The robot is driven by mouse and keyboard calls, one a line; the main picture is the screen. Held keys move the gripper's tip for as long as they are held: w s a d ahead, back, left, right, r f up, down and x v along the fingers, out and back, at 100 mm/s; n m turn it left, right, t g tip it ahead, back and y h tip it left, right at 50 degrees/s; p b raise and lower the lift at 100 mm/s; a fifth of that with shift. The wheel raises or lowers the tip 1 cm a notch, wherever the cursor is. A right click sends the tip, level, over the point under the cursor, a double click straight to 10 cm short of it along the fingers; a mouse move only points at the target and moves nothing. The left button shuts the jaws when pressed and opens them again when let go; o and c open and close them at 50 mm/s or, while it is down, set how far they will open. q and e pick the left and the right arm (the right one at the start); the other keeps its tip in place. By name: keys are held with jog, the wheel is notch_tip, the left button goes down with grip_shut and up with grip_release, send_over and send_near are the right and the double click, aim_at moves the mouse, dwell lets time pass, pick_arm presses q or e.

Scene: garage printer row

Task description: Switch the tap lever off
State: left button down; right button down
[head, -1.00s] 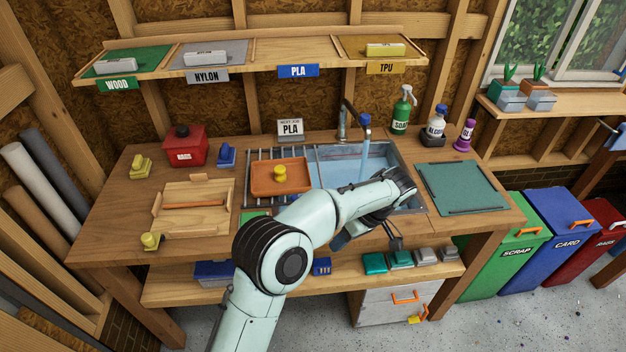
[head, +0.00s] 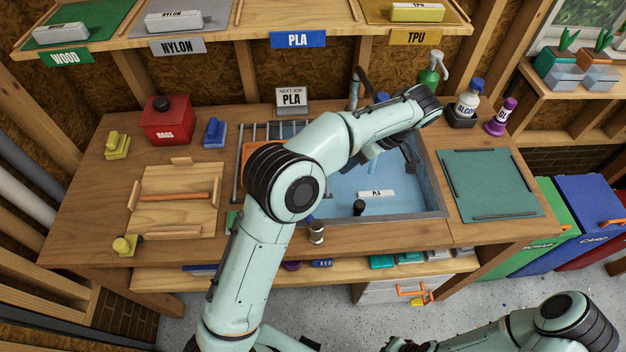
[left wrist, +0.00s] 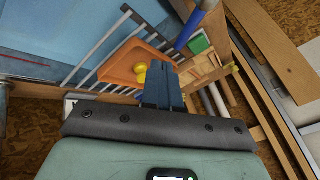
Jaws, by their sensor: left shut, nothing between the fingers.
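The tap (head: 355,88) stands at the back of the sink (head: 440,205). Its blue spout end (head: 382,98) shows just above my left forearm. Which part is the lever I cannot tell. A pale strip, perhaps water, shows below the forearm. My left arm reaches over the sink, and its wrist hides part of the tap area. In the left wrist view my left gripper (left wrist: 165,72) is shut and empty.
A white PLA bar (head: 376,193) lies in the sink. An orange tray (left wrist: 125,62) with a yellow piece (left wrist: 142,70) sits on the rack. Soap (head: 430,75) and alcohol bottles (head: 468,100) stand behind right. A green mat (head: 490,185) lies right of the sink.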

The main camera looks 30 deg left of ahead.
pick_arm(q)
jog(key=shift+s, duration=0.2)
pick_arm(e)
jog(key=shift+s, duration=0.2)
